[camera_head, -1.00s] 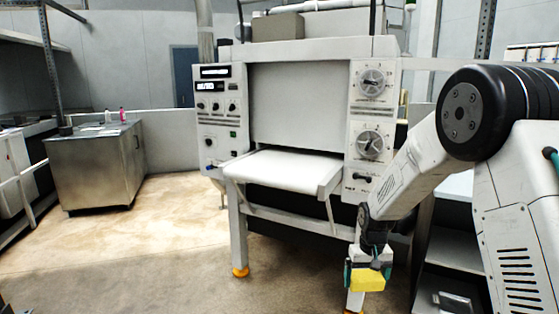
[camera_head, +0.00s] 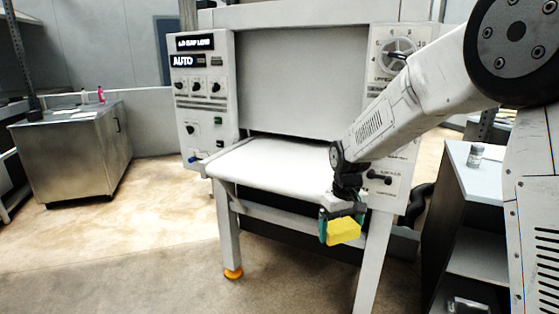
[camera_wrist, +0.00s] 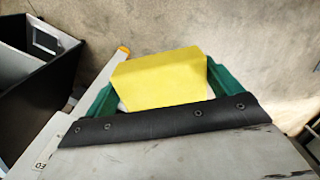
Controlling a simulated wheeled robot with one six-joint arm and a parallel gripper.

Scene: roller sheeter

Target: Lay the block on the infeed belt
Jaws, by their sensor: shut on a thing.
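The yellow block (camera_head: 343,231) is held in my gripper (camera_head: 341,226). The wrist view shows the block (camera_wrist: 160,80) between two green fingers, with floor beneath it. The white infeed belt (camera_head: 270,167) is a flat shelf on the front of the sheeter (camera_head: 290,90). In the head view the gripper and block appear in front of the belt's right front corner and lower than its surface. The block looks apart from the belt. My arm hides part of the belt's right side.
A control panel (camera_head: 205,95) stands left of the belt. A steel cabinet (camera_head: 75,155) is at the left. The floor (camera_head: 130,240) in front left is clear.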

